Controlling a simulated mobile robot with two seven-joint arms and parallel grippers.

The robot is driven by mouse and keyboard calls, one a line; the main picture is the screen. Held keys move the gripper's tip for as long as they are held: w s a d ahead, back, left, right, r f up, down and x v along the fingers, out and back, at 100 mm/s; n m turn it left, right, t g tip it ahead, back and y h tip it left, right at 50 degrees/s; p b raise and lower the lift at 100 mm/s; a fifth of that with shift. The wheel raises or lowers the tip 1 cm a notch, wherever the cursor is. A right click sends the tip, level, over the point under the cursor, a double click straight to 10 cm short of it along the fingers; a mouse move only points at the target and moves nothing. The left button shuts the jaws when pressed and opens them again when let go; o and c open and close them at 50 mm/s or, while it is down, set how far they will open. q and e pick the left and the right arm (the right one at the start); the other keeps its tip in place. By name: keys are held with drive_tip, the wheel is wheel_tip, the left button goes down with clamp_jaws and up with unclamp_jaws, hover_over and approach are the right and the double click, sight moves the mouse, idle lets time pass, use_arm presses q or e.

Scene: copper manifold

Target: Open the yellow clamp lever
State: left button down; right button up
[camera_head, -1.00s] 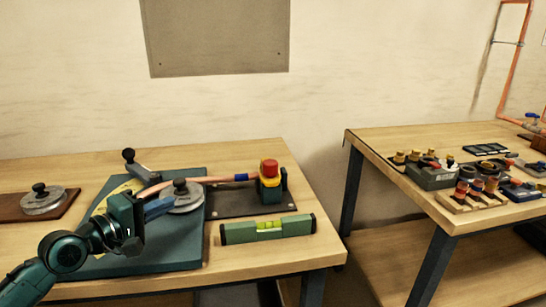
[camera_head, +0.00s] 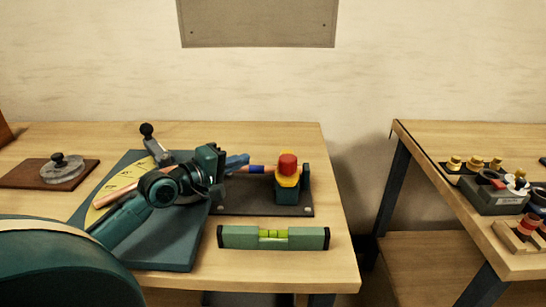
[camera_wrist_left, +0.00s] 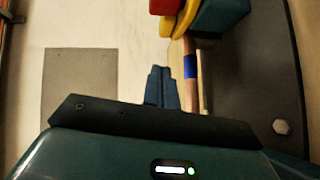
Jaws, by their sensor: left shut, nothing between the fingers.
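The clamp stands at the right of a dark plate on the left table. It has a teal body, a red knob (camera_head: 288,165) on top and a yellow lever (camera_head: 288,181) below the knob. In the left wrist view the yellow lever (camera_wrist_left: 182,24) shows at the top, beyond the fingertips. My left gripper (camera_head: 238,161) is shut and empty, left of the clamp and apart from it. Its blue fingers (camera_wrist_left: 161,88) point towards the clamp. A copper pipe (camera_wrist_left: 192,92) with a blue band runs beside the fingers into the clamp. My right gripper is not in view.
A green spirit level (camera_head: 273,237) lies in front of the dark plate (camera_head: 240,205). A teal board (camera_head: 180,255) lies under my left arm, with a black-knobbed handle behind. A second table at right holds several fittings. A wall panel (camera_head: 258,22) hangs behind.

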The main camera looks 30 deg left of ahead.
sight(287, 162)
use_arm(q)
drive_tip(key=shift+w+d+f+p, duration=0.25)
drive_tip(key=shift+w+d, duration=0.5)
drive_tip(key=shift+w, duration=0.45)
drive_tip(key=shift+w+d+f+p, duration=0.1)
drive_tip(key=shift+w+d+f, duration=0.15)
drive_tip(key=shift+w+d, duration=0.8)
drive_tip(key=shift+w+d+f+p, duration=0.25)
drive_tip(key=shift+w+d, duration=0.25)
drive_tip(key=shift+w, duration=0.9)
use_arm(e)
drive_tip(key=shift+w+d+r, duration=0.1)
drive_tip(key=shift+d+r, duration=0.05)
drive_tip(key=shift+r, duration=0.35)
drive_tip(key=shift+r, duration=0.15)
use_arm(q)
drive_tip(key=shift+w, duration=0.1)
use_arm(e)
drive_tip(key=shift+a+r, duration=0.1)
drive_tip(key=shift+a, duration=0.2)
